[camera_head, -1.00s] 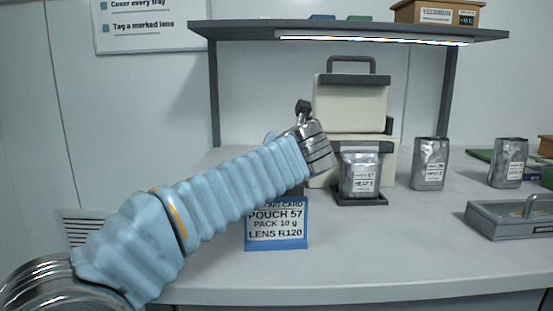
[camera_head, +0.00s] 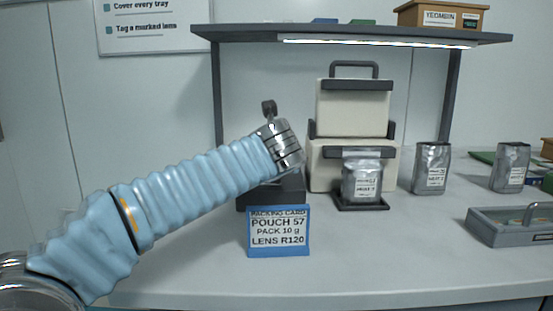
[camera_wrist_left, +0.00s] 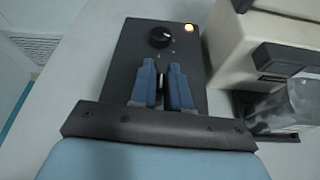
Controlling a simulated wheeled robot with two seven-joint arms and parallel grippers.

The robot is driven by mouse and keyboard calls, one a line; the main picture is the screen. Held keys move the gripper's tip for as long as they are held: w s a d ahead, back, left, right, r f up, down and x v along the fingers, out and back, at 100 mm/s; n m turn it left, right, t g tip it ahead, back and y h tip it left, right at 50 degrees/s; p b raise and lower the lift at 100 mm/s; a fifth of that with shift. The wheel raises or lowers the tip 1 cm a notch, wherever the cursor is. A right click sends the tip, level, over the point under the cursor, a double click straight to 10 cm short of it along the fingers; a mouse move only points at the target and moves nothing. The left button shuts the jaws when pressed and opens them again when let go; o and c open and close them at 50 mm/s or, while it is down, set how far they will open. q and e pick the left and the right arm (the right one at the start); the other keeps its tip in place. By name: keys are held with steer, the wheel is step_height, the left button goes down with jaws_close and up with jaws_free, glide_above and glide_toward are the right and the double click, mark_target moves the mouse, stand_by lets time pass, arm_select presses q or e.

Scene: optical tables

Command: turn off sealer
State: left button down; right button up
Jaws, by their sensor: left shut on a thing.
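The sealer (camera_head: 352,107) is a cream machine with a dark handle on top, standing on the table under the shelf. A dark control box (camera_head: 256,196) sits to its left, partly hidden by my left arm. In the left wrist view the control box (camera_wrist_left: 131,55) has a round black knob (camera_wrist_left: 160,38) and a yellow lamp (camera_wrist_left: 189,29) that is lit. My left gripper (camera_wrist_left: 162,72) is over the box, below the knob in the picture. Its blue fingers are closed around a small switch part, mostly hidden between them. My right gripper is not in view.
A silver pouch (camera_head: 362,180) stands on a dark stand at the sealer's front. Two more pouches (camera_head: 431,168) (camera_head: 512,167) and a grey tray (camera_head: 510,228) are to the right. A blue-framed packing card (camera_head: 279,250) stands in front of the control box.

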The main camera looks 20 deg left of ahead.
arm_select(q)
steer(key=shift+s+a+n+h, duration=0.15)
steer(key=shift+a+n+h, duration=0.45)
steer(key=shift+n, duration=0.4)
steer(key=shift+s+a+f+n+t+h+b, duration=0.15)
steer(key=shift+a+n+t+h+b, duration=0.25)
steer(key=shift+n, duration=0.3)
steer(key=shift+s+a+f+n+t+h+b, duration=0.1)
steer(key=shift+f+n+t+h+b, duration=0.2)
steer(key=shift+n+h, duration=0.35)
steer(key=shift+r, duration=0.15)
steer(key=shift+w, duration=0.1)
steer(key=c, duration=1.2)
jaws_free()
steer(key=v, duration=1.4)
steer(key=shift+w+d+r, duration=0.1)
steer(key=shift+r, duration=0.05)
